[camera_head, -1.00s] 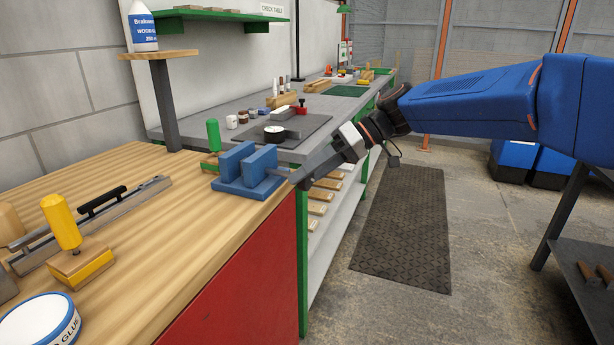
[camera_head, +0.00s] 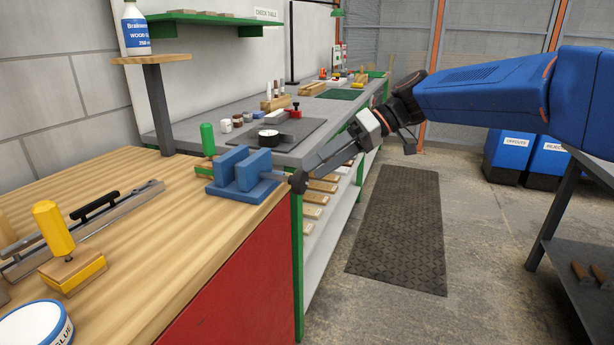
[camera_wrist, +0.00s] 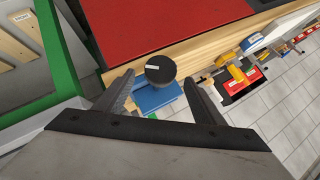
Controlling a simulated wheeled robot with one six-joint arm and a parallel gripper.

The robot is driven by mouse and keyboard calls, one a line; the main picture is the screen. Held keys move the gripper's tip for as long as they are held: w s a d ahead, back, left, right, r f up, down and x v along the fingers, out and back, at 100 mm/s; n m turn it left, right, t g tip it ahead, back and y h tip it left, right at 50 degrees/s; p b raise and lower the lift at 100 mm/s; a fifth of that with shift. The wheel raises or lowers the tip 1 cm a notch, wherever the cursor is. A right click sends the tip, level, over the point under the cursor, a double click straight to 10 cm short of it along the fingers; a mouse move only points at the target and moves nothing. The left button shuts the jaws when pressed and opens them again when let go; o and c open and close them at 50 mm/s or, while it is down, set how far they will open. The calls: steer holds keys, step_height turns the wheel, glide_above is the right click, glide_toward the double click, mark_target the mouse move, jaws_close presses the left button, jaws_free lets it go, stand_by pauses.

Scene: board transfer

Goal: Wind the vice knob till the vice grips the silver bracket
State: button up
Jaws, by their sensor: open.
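The blue vice (camera_head: 216,190) stands at the right edge of the wooden bench, its two upright jaws slightly apart. Its dark round knob (camera_head: 298,183) sticks out to the right, past the bench edge. My gripper (camera_head: 308,174) is at the knob, coming from the upper right. In the wrist view the knob (camera_wrist: 160,69) lies between the two spread fingers of my gripper (camera_wrist: 159,78), with room on both sides. The blue vice (camera_wrist: 155,99) shows partly behind the knob. I cannot make out the silver bracket in either view.
A green-handled tool (camera_head: 208,139) stands close behind the vice. A yellow-handled block (camera_head: 72,270), a metal rail (camera_head: 90,228) and a glue tin (camera_head: 38,325) are on the bench at left. The grey check table (camera_head: 230,150) runs behind.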

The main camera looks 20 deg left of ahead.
steer(key=v, duration=1.1)
steer(key=shift+d+r, duration=0.25)
steer(key=shift+d, duration=0.05)
steer(key=shift+w, duration=0.1)
steer(key=s+d+f+m+t+h, duration=0.3)
steer(key=s+d+f, duration=0.5)
steer(key=d, duration=0.4)
steer(key=s+d+f+m+t+h, duration=0.3)
steer(key=s+d+f+m, duration=0.3)
steer(key=s+d+f, duration=0.3)
steer(key=s+d+f+m+t+h, duration=0.3)
steer(key=s+d+f, duration=0.6)
steer(key=d, duration=0.6)
steer(key=shift+s+f+m+h, duration=0.2)
steer(key=shift+s+m+h, duration=0.2)
steer(key=shift+s+m, duration=0.55)
steer(key=shift+w, duration=0.2)
